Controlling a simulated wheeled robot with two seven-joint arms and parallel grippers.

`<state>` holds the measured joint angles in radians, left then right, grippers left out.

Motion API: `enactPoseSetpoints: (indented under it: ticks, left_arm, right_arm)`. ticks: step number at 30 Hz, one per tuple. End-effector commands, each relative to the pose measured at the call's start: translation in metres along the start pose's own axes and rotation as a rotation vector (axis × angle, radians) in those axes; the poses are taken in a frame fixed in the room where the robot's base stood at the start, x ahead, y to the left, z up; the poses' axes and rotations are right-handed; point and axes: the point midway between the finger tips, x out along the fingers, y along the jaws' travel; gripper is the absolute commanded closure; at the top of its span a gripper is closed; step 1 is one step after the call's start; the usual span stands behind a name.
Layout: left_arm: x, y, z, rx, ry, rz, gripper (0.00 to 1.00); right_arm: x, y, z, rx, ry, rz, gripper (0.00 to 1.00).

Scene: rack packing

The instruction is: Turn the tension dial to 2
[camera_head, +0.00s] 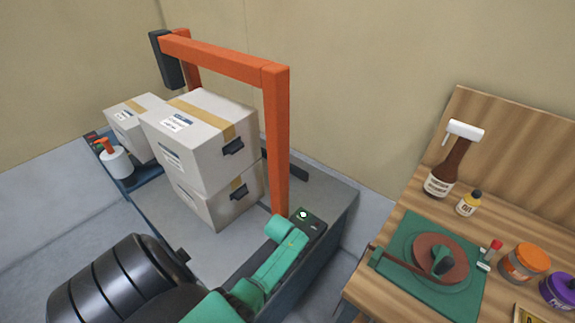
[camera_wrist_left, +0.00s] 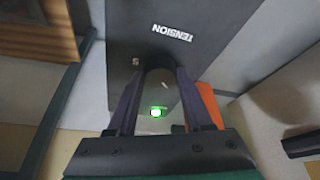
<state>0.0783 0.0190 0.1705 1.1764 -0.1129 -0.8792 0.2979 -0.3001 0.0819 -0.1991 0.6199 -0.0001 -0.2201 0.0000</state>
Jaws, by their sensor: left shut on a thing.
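The tension dial (camera_wrist_left: 160,78) is a dark round knob on the dark control panel (camera_wrist_left: 190,20), below the upside-down word TENSION in the left wrist view. My left gripper (camera_wrist_left: 160,72) has one finger on each side of the dial and is shut on it. A small pale mark shows on the dial's face; which number it points to cannot be told. A single digit shows beside the dial, too small to read surely. In the head view, my green left wrist reaches the panel (camera_head: 313,225) and hides the dial. My right gripper is not in view.
A green light (camera_wrist_left: 157,112) glows on the panel. The orange arch (camera_head: 277,140) rises beside it. Stacked cartons (camera_head: 205,125) stand on the machine's bed. A wooden bench (camera_head: 405,210) at the right holds a green mat (camera_head: 400,226), a brown bottle (camera_head: 447,172) and jars.

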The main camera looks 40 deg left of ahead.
Motion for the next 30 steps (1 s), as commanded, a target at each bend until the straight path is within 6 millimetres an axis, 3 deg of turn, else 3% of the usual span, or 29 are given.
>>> enactPoseSetpoints:
  ticks: [7,8,10,23,26,30]
  left_arm:
    - [0.000,0.000,-0.003,-0.001,0.007,0.000,1.00]
    - [0.000,0.000,-0.003,-0.001,0.007,0.000,0.45]
    - [0.000,0.000,-0.002,-0.001,0.006,0.000,0.19]
    - [-0.009,0.000,-0.002,-0.001,0.003,0.001,0.19]
    - [-0.026,0.000,-0.002,-0.002,0.004,0.001,0.19]
    - [-0.063,0.000,-0.002,-0.002,0.005,0.001,0.19]
  right_arm:
    - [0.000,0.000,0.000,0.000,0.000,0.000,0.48]
    - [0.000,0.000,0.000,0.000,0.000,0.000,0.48]
    - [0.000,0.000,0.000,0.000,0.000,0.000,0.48]
    - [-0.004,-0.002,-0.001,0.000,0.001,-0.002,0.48]
    - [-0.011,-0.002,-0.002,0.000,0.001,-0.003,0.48]
    - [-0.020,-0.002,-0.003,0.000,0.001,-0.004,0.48]
